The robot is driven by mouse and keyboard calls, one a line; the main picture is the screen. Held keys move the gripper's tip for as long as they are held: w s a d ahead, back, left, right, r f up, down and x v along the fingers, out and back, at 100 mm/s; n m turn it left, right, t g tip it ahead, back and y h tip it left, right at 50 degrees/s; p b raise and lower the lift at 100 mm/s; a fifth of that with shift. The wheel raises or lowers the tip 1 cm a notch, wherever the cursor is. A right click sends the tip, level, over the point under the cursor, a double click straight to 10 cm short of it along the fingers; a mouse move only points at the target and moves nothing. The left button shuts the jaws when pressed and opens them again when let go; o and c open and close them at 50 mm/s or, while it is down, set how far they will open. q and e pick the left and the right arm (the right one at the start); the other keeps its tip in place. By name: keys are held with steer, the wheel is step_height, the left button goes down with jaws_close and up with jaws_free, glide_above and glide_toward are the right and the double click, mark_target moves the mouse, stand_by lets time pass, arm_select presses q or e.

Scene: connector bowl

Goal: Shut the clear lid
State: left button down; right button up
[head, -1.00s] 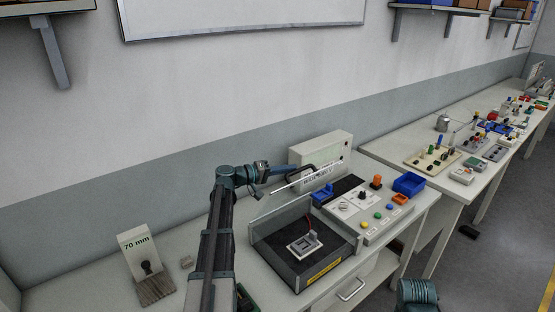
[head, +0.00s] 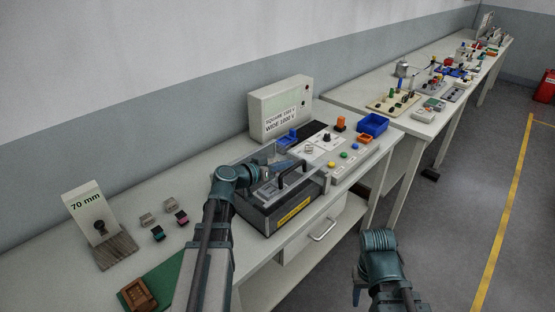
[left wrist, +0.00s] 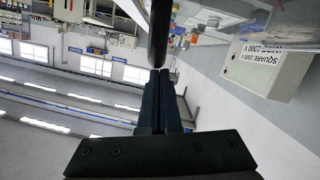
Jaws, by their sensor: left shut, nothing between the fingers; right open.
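The clear lid (head: 312,178) lies low and close to level over the dark box (head: 268,222) with the yellow label. I cannot tell whether its edge is fully seated. Its black handle (head: 294,174) stands on top. My left gripper (head: 286,164) is shut and empty, beside the handle at the lid. In the left wrist view its closed fingers (left wrist: 160,75) point at the black handle bar (left wrist: 160,35), at or very near it; contact is unclear. My right gripper (head: 357,290) is open and empty, low in front of the bench, partly hidden by its wrist.
A control panel (head: 333,142) with buttons adjoins the box on the right, with a blue bin (head: 373,125) beyond. A white instrument box (head: 281,108) stands behind. Left are a 70 mm block (head: 88,212), small connectors (head: 158,233) and a brown holder (head: 138,296) on green.

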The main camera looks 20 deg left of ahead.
mark_target(281, 176)
arm_select(q)
steer(key=shift+s+d+f+b, duration=0.1)
steer(key=shift+d+f+b, duration=0.1)
steer(key=shift+f+b, duration=0.35)
steer(key=shift+s+d+f+b, duration=0.1)
steer(key=shift+d+f+b, duration=0.15)
steer(key=shift+f, duration=0.35)
steer(key=shift+s+d+f+b, duration=0.1)
steer(key=shift+d+f+b, duration=0.05)
steer(key=shift+f+b, duration=0.4)
steer(key=shift+f, duration=0.1)
arm_select(e)
step_height(281, 176, down, 4)
steer(key=shift+r, duration=0.25)
arm_select(q)
steer(key=shift+d, duration=0.1)
